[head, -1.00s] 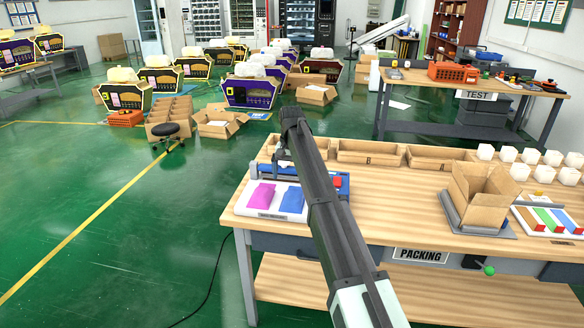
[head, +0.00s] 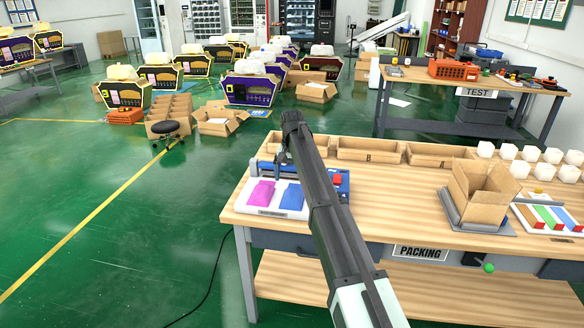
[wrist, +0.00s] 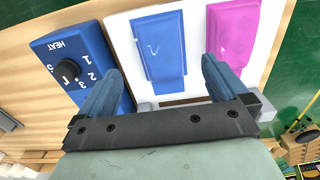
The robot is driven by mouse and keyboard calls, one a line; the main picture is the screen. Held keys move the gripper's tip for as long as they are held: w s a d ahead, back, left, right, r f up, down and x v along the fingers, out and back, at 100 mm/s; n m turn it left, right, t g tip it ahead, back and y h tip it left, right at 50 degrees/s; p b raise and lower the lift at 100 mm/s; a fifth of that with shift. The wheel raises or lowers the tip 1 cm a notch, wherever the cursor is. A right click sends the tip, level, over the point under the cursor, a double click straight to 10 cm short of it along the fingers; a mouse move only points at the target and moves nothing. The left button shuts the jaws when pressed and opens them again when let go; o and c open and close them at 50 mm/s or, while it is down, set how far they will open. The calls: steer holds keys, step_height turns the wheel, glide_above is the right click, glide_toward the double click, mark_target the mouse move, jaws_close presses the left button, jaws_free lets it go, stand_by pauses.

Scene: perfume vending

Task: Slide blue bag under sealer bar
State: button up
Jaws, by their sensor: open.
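The blue bag (head: 291,196) lies flat on the white plate of the sealer (head: 262,212), beside the pink bag (head: 260,192). In the wrist view the blue bag (wrist: 161,45) lies ahead of and between my fingers, with the pink bag (wrist: 233,30) to its right. My gripper (wrist: 160,70) is open and empty, its two blue fingers apart. In the head view my gripper (head: 283,168) hangs over the back of the sealer, behind the bags. The sealer bar is largely hidden by my gripper and arm.
The sealer's blue box with a HEAT dial (wrist: 68,70) stands left of the plate in the wrist view. Wooden bins (head: 368,151) line the table's back. An open carton (head: 482,195) stands farther right.

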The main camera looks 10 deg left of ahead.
mark_target(295, 187)
step_height(295, 187, down, 9)
steer(key=shift+f, duration=0.2)
stand_by(0.3)
steer(key=c, duration=1)
steer(key=shift+o, duration=0.2)
steer(key=shift+w, duration=0.1)
steer(key=shift+w, duration=0.1)
steer(key=shift+w, duration=2.7)
steer(key=o, duration=1)
steer(key=shift+c, duration=0.2)
